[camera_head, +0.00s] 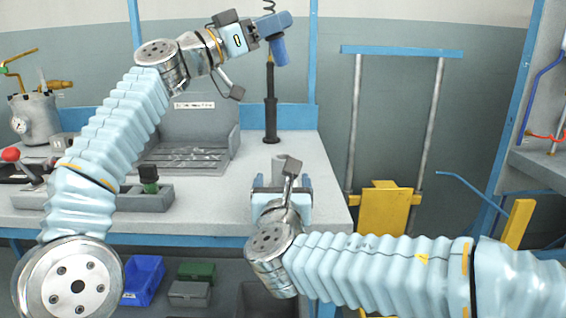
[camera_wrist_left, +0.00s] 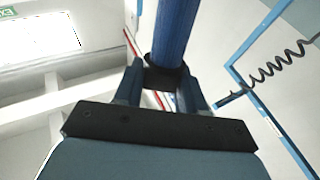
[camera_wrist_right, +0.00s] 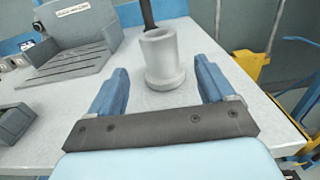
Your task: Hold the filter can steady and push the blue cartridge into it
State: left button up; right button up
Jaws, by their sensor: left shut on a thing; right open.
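The filter can (camera_wrist_right: 163,58) is a pale grey open-topped cylinder with a wider rim, standing upright on the bench. It stands between the spread fingers of my right gripper (camera_wrist_right: 162,90), which is open with a gap on both sides. In the head view the right gripper (camera_head: 282,184) mostly hides the can (camera_head: 280,170). My left gripper (camera_head: 278,24) is raised high above the back of the bench and shut on the blue cartridge (camera_head: 279,50). The cartridge (camera_wrist_left: 175,35) also shows in the left wrist view, with a dark band near the fingers.
A black post (camera_head: 270,105) stands on the bench behind the can, below the cartridge. A grey slatted tray (camera_head: 188,157) stands left of it. A gauge pot (camera_head: 35,118) is at far left. A yellow cart (camera_head: 385,208) is right of the bench. Blue and green bins (camera_head: 143,281) lie below.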

jog(key=w, duration=0.7)
jog(key=shift+w+d, duration=0.1)
jog(key=shift+w, duration=0.15)
jog(key=c, duration=1.2)
